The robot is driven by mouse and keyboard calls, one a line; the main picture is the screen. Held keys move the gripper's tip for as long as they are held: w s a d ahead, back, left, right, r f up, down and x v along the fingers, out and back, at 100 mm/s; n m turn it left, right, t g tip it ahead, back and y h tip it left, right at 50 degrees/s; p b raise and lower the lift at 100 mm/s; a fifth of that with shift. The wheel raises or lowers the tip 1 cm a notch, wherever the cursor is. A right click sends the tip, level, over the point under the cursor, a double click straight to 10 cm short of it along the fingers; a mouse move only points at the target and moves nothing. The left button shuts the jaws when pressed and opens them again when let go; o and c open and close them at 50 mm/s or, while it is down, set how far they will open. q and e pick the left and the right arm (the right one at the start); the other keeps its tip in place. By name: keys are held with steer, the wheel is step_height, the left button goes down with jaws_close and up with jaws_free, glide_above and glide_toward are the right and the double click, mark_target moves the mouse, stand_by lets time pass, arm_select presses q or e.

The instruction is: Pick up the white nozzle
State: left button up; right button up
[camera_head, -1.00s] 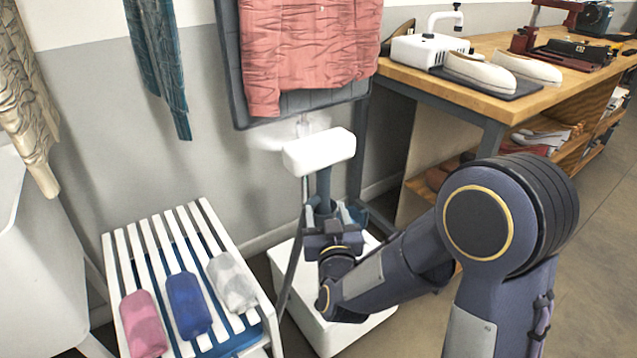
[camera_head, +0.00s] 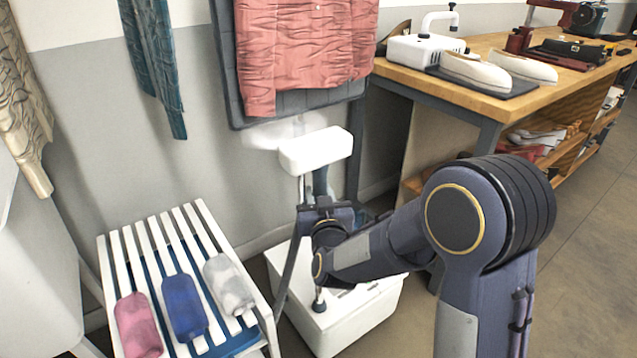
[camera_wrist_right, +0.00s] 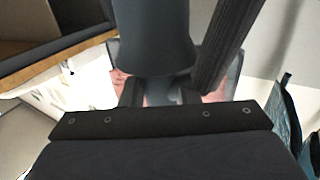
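The white nozzle (camera_head: 316,150) is a rounded white head on a dark teal handle (camera_head: 320,182). It stands upright above a white base unit, in front of the wall. My right gripper (camera_head: 326,203) is just below the head, at the handle. In the right wrist view the handle (camera_wrist_right: 153,40) hangs over the middle of the gripper (camera_wrist_right: 160,94). The fingers show apart, one on each side of the handle's lower end, and I see no clear contact. The fingertips are partly hidden in both views. My left gripper is not in view.
The white base unit (camera_head: 375,310) stands on the floor under my right arm. A dark hose (camera_head: 288,268) runs beside it. A white slatted bench (camera_head: 205,222) with three rolls is at left. A wooden workbench (camera_head: 470,98) is at right. A pink garment (camera_head: 300,50) hangs behind.

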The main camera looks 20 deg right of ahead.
jaws_close()
steer(key=shift+r, duration=0.15)
